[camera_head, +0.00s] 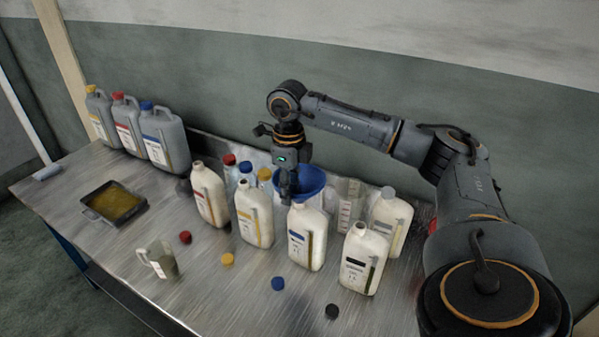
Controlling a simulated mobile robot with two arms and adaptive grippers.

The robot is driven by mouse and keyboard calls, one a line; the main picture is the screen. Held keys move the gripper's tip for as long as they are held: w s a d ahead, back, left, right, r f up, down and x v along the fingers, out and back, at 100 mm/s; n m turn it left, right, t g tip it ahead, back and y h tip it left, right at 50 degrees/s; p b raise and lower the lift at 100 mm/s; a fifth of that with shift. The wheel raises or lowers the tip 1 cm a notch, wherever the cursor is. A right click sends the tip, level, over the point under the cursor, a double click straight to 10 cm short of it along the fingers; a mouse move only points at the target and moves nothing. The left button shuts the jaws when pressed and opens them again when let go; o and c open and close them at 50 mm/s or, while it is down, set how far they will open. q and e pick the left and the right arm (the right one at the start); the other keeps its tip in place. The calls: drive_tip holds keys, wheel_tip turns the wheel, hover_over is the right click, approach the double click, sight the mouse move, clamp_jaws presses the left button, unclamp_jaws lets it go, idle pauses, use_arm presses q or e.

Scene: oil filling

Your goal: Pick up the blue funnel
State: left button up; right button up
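The blue funnel (312,181) shows behind the white bottles, near the middle of the table, with its wide mouth facing up. My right gripper (289,190) points down at the funnel's left side, with its dark fingers overlapping the rim in the view. I cannot tell whether the fingers touch the funnel or are closed on it. The lower part of the funnel is hidden behind a white bottle with a blue label (307,236). My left gripper is not in view.
Several white bottles stand close in front, including a yellow-labelled one (254,215) and a black-labelled one (363,258). A clear measuring jug (348,203) stands right of the funnel. Grey canisters (165,140) and an oil tray (114,203) are at left. Loose caps lie in front.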

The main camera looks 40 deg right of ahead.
drive_tip(key=shift+a, duration=0.1)
clamp_jaws()
drive_tip(key=shift+r, duration=0.15)
